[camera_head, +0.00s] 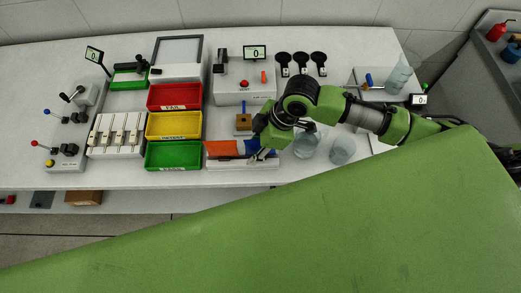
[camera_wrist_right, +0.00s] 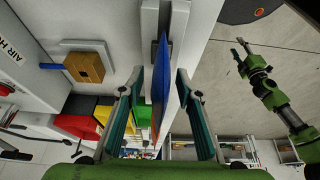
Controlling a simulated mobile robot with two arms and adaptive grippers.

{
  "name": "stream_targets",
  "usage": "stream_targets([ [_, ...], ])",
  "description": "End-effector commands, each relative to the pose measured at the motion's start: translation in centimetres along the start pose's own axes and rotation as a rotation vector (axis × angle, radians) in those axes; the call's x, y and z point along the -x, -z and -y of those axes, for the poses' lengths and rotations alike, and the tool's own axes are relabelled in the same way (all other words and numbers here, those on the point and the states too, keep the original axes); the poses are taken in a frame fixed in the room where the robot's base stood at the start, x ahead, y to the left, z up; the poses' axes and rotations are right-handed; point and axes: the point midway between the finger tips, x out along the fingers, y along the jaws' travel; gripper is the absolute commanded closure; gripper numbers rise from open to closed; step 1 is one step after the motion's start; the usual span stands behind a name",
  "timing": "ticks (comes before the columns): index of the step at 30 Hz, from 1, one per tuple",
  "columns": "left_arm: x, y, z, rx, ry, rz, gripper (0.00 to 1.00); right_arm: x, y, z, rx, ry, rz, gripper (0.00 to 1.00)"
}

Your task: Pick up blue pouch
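The blue pouch (camera_head: 252,146) stands upright in a low white holder (camera_head: 238,163) at the front of the table, next to an orange pouch (camera_head: 222,148). My right gripper (camera_head: 263,154) is at the right end of the blue pouch. In the right wrist view, the blue pouch (camera_wrist_right: 161,75) is seen edge-on between the two fingers of my right gripper (camera_wrist_right: 161,88). Gaps show on both sides, so the gripper is open. My left gripper (camera_wrist_right: 242,48) shows small in the right wrist view, away from the table, with its fingertips apart. The head view does not show it.
Red (camera_head: 174,96), yellow (camera_head: 174,125) and green (camera_head: 172,155) bins stand left of the pouches. A wooden block (camera_head: 243,124) is just behind them. Glass vessels (camera_head: 306,145) stand close right of my right gripper. My green body covers the foreground.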

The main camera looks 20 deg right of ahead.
Motion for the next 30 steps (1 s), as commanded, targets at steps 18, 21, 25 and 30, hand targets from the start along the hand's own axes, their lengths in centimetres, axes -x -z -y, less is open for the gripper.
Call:
stream_targets([
  [18, 0.0, -1.0, -0.1, -0.001, -0.002, 0.014, 0.6, -0.1, 0.0, 0.0, 0.001, -0.001, -0.001, 1.0],
  [21, 0.0, -1.0, -0.1, -0.001, -0.002, 0.014, 0.6, -0.1, 0.0, 0.0, 0.001, -0.001, -0.001, 1.0],
  [25, -0.3, -1.0, -0.1, -0.001, -0.002, 0.014, 0.6, 0.2, 0.2, -0.1, 0.001, -0.002, -0.001, 1.0],
  [30, -1.3, -1.1, -0.1, -0.001, -0.001, 0.014, 0.6, 1.9, 1.0, -0.2, 0.003, -0.005, -0.004, 1.0],
])
